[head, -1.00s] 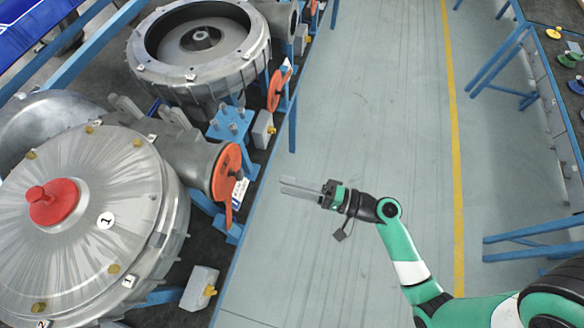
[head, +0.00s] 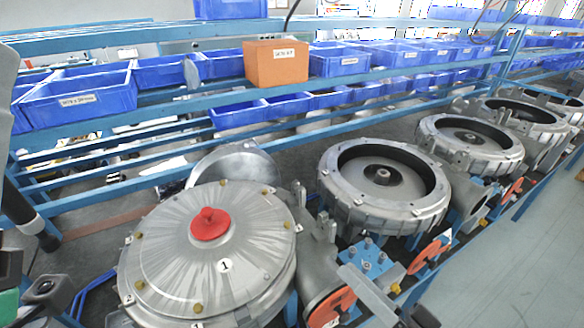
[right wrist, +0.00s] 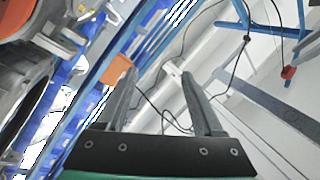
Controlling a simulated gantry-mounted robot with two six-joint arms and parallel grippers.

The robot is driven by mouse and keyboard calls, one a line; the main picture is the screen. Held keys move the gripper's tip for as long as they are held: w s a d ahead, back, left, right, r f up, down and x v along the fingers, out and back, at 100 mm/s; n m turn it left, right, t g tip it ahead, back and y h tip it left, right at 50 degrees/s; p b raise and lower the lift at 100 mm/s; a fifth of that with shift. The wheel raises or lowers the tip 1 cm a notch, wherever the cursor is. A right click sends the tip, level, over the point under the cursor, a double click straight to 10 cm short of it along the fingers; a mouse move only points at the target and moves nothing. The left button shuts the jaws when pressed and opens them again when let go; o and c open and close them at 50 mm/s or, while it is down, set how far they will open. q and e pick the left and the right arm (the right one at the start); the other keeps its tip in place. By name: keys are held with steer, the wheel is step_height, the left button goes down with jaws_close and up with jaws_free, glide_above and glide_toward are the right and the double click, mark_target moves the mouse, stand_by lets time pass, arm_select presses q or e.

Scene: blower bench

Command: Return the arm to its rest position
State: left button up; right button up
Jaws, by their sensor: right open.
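My right gripper (head: 384,292) shows at the bottom edge of the head view, right of the red-capped blower. Only its grey fingers show there; the rest of the arm is below the frame. In the right wrist view the gripper (right wrist: 158,76) is open, with two grey fingers spread apart and nothing between them. Dark and green parts at the lower left edge of the head view look like my left arm. No left gripper fingers can be made out.
A closed blower (head: 165,245) with a red cap (head: 210,223) stands at front left. Open blower housings (head: 335,190) line the bench to its right. Behind are shelves with blue bins (head: 82,98) and an orange box (head: 276,64). The floor at right (head: 520,265) is clear.

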step_height(320, 180, up, 22)
steer(key=s+a+n+t, duration=0.1)
steer(key=a+n+t, duration=0.1)
steer(key=n+t, duration=0.35)
steer(key=s+d+r+m+t+h, duration=0.2)
steer(key=s+d+r+t+h, duration=0.4)
steer(key=d+r+h, duration=0.3)
step_height(320, 180, up, 18)
steer(key=h+p, duration=0.2)
steer(key=p, duration=1.5)
step_height(320, 180, down, 16)
steer(key=b, duration=1.6)
steer(key=shift+a, duration=0.15)
steer(key=shift+w+f+m, duration=0.1)
steer(key=shift+m, duration=0.15)
